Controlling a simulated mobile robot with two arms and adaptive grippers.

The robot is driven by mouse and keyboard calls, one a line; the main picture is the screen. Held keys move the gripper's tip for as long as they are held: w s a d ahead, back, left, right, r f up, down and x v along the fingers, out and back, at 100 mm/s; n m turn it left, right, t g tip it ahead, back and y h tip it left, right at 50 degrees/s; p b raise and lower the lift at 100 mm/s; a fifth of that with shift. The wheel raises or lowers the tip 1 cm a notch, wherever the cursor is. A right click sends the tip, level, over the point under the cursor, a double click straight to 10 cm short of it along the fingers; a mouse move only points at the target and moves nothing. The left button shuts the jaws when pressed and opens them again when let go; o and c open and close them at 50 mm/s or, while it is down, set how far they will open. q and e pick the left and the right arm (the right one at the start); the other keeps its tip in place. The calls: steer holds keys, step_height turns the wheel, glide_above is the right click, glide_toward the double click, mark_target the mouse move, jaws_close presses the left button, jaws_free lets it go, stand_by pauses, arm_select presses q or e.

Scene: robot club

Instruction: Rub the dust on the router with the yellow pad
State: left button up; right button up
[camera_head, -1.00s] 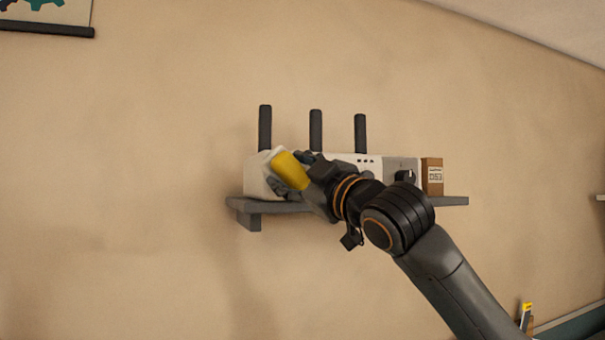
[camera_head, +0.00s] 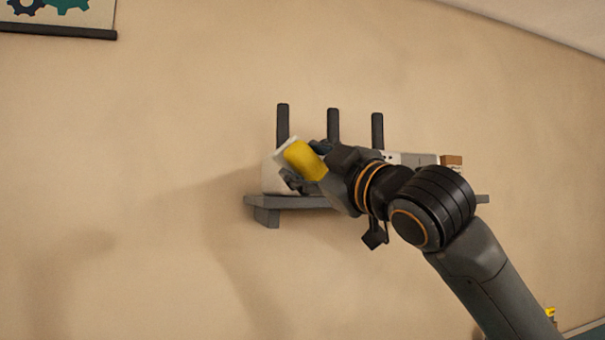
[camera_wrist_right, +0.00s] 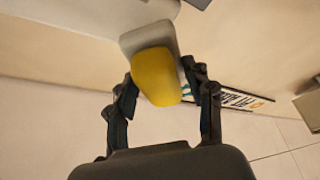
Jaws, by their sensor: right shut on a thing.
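The white router (camera_head: 272,178) with three dark upright antennas sits on a grey wall shelf (camera_head: 262,203). My right gripper (camera_head: 306,166) is shut on the yellow pad (camera_head: 301,159), in front of the router's left end. The pad has a pale backing and is tilted. In the right wrist view the pad (camera_wrist_right: 157,77) sits between the two dark fingers (camera_wrist_right: 160,88). I cannot tell whether the pad touches the router. My gripper and arm hide much of the router's front, and no dust can be made out. My left gripper is not in view.
A small brown box (camera_head: 451,161) stands right of the router, partly hidden by my arm. A framed picture (camera_head: 58,18) with gear shapes hangs at upper left. The wall left of the shelf is bare.

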steer(key=shift+s+d, duration=0.35)
steer(key=shift+s, duration=0.4)
steer(key=shift+s, duration=0.1)
steer(key=shift+s+d+f+b, duration=0.1)
steer(key=shift+s+d+b, duration=0.15)
steer(key=shift+s+b, duration=0.55)
steer(key=shift+s+d, duration=0.2)
steer(key=shift+s, duration=0.4)
steer(key=shift+w, duration=0.1)
